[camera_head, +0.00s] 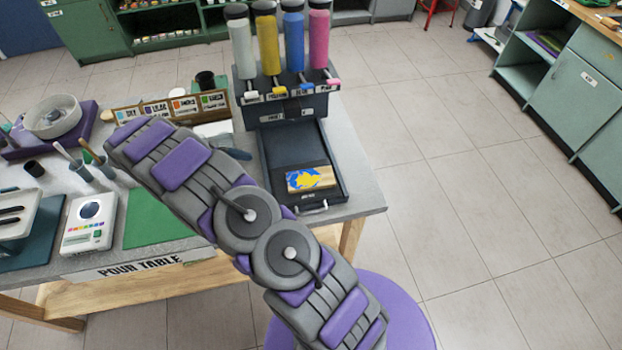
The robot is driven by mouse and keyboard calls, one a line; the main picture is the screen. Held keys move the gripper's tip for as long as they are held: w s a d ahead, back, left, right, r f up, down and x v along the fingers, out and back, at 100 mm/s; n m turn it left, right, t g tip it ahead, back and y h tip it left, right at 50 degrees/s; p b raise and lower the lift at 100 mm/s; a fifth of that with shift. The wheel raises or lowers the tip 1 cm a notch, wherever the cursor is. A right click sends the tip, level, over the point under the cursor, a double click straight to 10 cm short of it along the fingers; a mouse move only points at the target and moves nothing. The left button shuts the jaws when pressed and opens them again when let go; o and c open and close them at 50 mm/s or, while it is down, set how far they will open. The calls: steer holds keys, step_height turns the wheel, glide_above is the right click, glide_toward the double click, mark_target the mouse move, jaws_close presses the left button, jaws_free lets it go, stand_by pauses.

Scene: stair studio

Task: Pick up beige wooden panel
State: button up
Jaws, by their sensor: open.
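A small beige wooden panel (327,176) lies flat in the front part of a black tray (283,142) on the grey table. Its top is mostly covered by a blue and yellow painted pattern. My grey and purple arm crosses the view from the lower right to the upper left, with its elbow just in front of and left of the tray. My gripper's fingers do not show in this view. Nothing covers the panel.
A dispenser with white, yellow, blue and pink bottles (318,42) stands behind the tray. Open tiled floor lies to the right.

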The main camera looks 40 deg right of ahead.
step_height(320, 180, down, 3)
steer(key=w, duration=0.1)
steer(key=n+b, duration=0.1)
steer(key=b, duration=0.1)
glide_toward(299, 179)
steer(key=shift+s+d+f+h, duration=0.4)
steer(key=shift+s+d+f, duration=0.25)
steer(key=shift+s+f, duration=0.25)
steer(key=shift+s+d+f+b, duration=0.3)
steer(key=shift+s+d+b, duration=0.05)
steer(key=shift+b, duration=0.05)
steer(key=x, duration=0.2)
steer(key=b+x, duration=0.1)
steer(key=x, duration=0.2)
steer(key=shift+w+d+r+b, duration=0.1)
steer(key=shift+d+b, duration=0.2)
steer(key=shift+d, duration=0.1)
steer(key=shift+a, duration=0.1)
steer(key=shift+c, duration=0.8)
steer(key=shift+r, duration=0.1)
steer(key=c, duration=0.9)
